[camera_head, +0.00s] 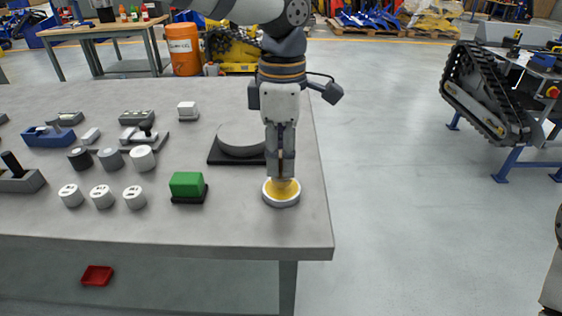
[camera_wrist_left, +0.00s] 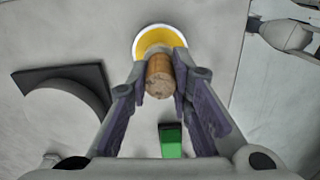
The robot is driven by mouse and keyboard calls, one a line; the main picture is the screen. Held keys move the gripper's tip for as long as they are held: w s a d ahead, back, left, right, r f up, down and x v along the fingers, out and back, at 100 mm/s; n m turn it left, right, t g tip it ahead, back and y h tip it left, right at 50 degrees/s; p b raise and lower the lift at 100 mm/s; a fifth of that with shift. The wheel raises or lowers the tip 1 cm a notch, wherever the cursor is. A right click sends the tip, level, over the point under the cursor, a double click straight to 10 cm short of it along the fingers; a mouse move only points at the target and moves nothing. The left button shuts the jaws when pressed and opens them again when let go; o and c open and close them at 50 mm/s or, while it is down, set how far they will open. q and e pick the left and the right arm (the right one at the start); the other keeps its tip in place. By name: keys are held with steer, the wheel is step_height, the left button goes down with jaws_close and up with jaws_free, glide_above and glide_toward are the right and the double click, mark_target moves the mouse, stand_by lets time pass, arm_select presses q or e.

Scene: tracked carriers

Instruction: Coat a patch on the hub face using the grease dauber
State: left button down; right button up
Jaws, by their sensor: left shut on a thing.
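My left gripper (camera_head: 281,168) points straight down at the right front of the grey table. It is shut on the grease dauber, whose round wooden handle end (camera_wrist_left: 159,76) shows between the fingers in the left wrist view. The dauber's lower end is over or in a round white dish (camera_head: 281,204) of yellow grease; I cannot tell whether it touches the grease. The dish also shows in the left wrist view (camera_wrist_left: 139,45). The hub, a grey disc (camera_head: 240,139) on a dark square base (camera_head: 222,159), lies just behind and left of the gripper. My right gripper is not in view.
A green block (camera_head: 187,184) on a black base stands left of the dish. Several small round pots (camera_head: 102,196) and grey fixtures (camera_head: 145,136) fill the table's left part. The table's right edge is close to the dish. A red tray (camera_head: 97,275) lies below.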

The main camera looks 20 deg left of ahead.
mark_target(281, 153)
arm_select(q)
steer(key=shift+r+p, duration=0.3)
steer(key=shift+r, duration=2.35)
steer(key=shift+f, duration=0.1)
